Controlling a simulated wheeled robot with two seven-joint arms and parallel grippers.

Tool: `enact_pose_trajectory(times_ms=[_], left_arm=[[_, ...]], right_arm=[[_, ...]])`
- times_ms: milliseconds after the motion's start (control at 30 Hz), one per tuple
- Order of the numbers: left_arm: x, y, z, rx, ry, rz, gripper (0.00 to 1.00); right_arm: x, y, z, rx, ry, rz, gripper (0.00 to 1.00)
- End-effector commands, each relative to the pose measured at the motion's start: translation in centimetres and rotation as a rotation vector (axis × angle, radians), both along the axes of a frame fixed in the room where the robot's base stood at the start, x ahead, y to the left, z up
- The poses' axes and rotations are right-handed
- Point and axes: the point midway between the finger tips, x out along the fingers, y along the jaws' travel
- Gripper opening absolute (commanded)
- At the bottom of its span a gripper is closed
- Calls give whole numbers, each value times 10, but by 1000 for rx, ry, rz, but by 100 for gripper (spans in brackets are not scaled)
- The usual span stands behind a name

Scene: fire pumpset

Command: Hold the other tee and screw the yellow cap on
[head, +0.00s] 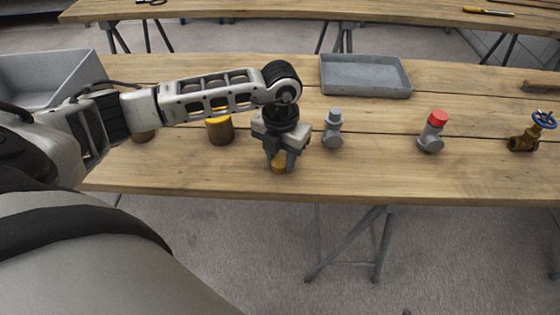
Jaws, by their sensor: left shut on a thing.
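My left gripper (280,163) points down over the front part of the table, shut on the yellow cap (278,168). Only the lower part of the cap shows between the fingers, close to the tabletop; I cannot tell whether it touches the wood. A bare grey tee (333,130) stands just right of the gripper, apart from it, with no cap on its upper end. Another grey tee (430,142) stands farther right with a red cap (438,117) on its upper end. My right gripper is out of view.
A brown cylinder with a yellow top (219,128) stands left of the gripper, under my forearm. A grey tray (365,76) lies behind the tees. A brass valve with a blue handwheel (524,138) is at the right. A grey bin (50,75) is at the left. The front table strip is clear.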

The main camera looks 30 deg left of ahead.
Motion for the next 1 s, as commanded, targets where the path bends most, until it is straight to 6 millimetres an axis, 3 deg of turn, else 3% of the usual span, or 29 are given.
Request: enact_pose_trajectory(times_ms=[267,467,733,1000], left_arm=[[1,0,8,-2,-3,0,13],[1,-4,35,-3,-6,-4,13],[-12,-55,95,-3,-7,-9,13],[-28,-113,119,-2,-4,-5,13]], right_arm=[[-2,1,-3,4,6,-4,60],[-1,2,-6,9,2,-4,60],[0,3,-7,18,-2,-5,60],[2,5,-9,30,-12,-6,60]])
